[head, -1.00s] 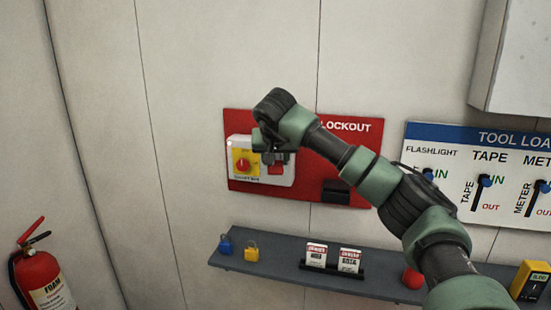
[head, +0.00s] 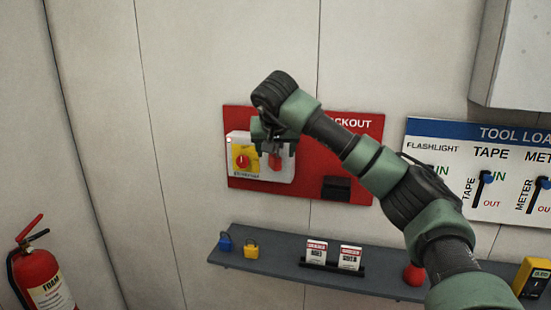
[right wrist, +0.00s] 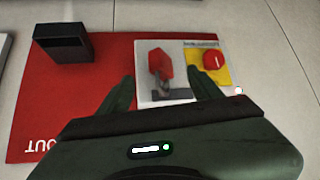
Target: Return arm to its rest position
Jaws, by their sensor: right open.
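My right arm reaches in from the lower right in the head view. My right gripper (head: 272,149) is in front of the grey switch box on the red lockout board (head: 225,120). In the right wrist view its fingers (right wrist: 160,92) are apart, with nothing held between them. A red handle (right wrist: 160,66) on the box shows beyond the gap; I cannot tell the exact distance. The yellow plate with a red knob (head: 241,158) is to the left of the gripper in the head view. My left gripper does not show.
A grey shelf (head: 285,263) below holds a blue padlock (head: 225,243), a yellow padlock (head: 251,249), tags (head: 350,257) and a red ball-like thing (head: 414,274). A tool board (head: 460,133) hangs at right. A fire extinguisher (head: 40,275) stands at lower left.

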